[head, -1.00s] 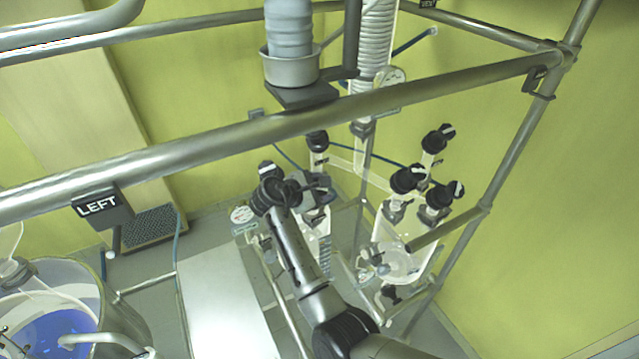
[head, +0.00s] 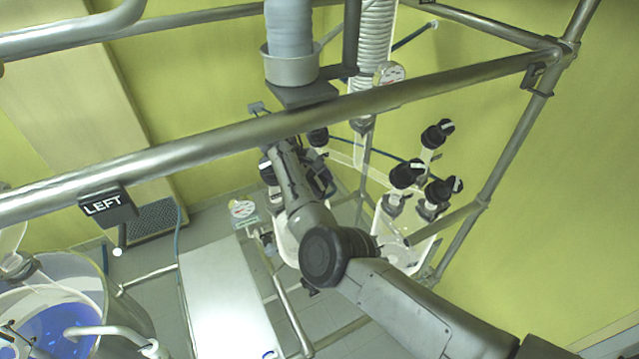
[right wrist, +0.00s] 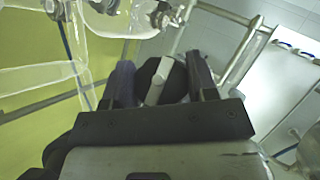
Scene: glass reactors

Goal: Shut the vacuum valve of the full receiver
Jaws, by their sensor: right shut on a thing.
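In the right wrist view my right gripper (right wrist: 160,85) is shut on a black valve knob (right wrist: 158,78) with a pale bar across its face, one finger on each side. In the head view my right arm reaches to the left glass receiver (head: 288,240), and my wrist hides the fingertips and the held knob. Black knobs with white marks show beside my wrist (head: 267,170) and behind it (head: 318,137). The right glass receiver (head: 385,230) has several black knobs (head: 405,174) above it. I cannot tell the liquid level in either receiver. My left gripper is not in view.
A thick metal rail (head: 200,148) crosses in front of the glassware. A LEFT sign (head: 106,206) hangs from it. A vessel with blue liquid (head: 60,325) stands at lower left, beside a pale panel (head: 225,300).

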